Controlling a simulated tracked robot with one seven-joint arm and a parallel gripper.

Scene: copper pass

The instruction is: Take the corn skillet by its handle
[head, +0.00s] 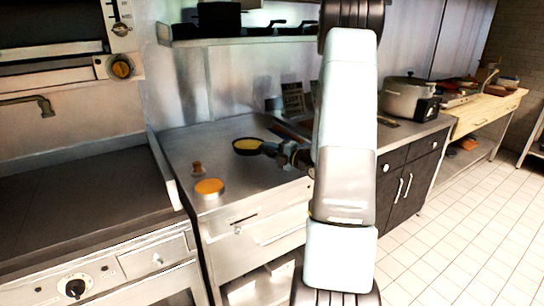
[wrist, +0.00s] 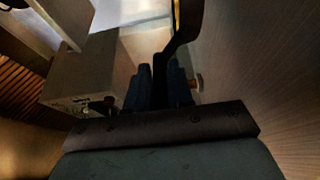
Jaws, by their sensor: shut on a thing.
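The corn skillet (head: 248,146) is a small dark round pan with yellow contents, at the back of the steel counter in the head view. Its handle points right, toward my gripper (head: 283,153). My gripper is shut on the handle. In the wrist view, the dark handle (wrist: 181,40) runs down between the two fingers of my gripper (wrist: 160,80). The pan end of the skillet is cut off at the top of that view. I cannot tell whether the skillet rests on the counter or is slightly raised. My arm hides the counter right of the gripper.
On the steel counter (head: 225,150), an orange-topped round dish (head: 209,187) sits near the front edge, with a small brown knobbed object (head: 197,168) behind it. A shelf (head: 240,41) hangs above. A large pot (head: 406,98) stands to the right.

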